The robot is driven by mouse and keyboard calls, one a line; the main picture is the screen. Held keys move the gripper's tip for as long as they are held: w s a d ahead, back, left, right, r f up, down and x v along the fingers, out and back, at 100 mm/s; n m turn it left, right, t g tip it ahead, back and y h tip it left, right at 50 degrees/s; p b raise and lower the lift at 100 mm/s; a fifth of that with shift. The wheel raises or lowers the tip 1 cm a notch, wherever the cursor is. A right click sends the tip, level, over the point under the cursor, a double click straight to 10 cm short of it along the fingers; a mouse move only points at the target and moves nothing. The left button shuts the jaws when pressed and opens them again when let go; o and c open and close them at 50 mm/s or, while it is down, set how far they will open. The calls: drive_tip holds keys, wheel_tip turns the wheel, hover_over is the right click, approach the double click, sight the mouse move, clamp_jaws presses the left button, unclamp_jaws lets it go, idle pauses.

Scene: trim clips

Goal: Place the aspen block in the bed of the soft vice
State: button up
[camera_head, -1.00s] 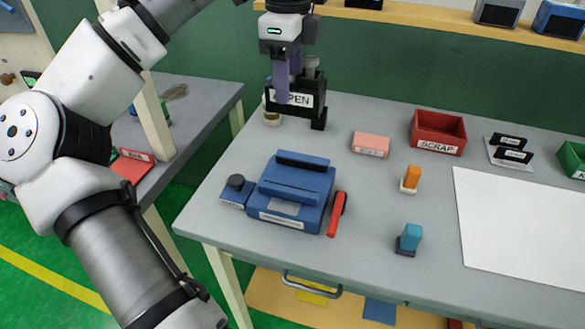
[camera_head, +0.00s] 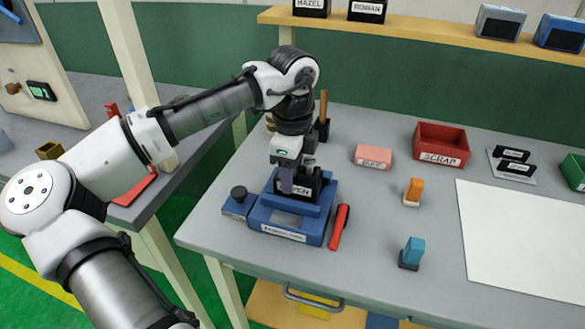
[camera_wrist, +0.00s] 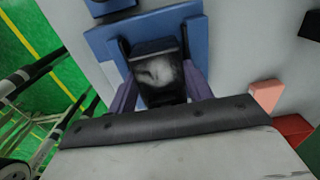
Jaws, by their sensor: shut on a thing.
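The aspen block (camera_head: 303,189) is black with a white label, partly readable as "PEN". My gripper (camera_head: 290,184) has purple fingers and is shut on it. In the wrist view the block (camera_wrist: 158,70) sits between the two fingers, its dark top facing the camera. The blue soft vice (camera_head: 289,226) stands near the table's left front edge. The block is over the vice's middle and overlaps its rear part in the head view. I cannot tell whether it touches the bed. The vice (camera_wrist: 103,42) surrounds the block in the wrist view.
A pink block (camera_head: 373,155), a red scrap bin (camera_head: 441,145), and orange (camera_head: 413,190) and teal (camera_head: 412,252) pieces stand farther right.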

drive_tip(key=shift+f, duration=0.15)
drive_tip(key=o, duration=1.1)
drive_tip(key=shift+c, duration=0.2)
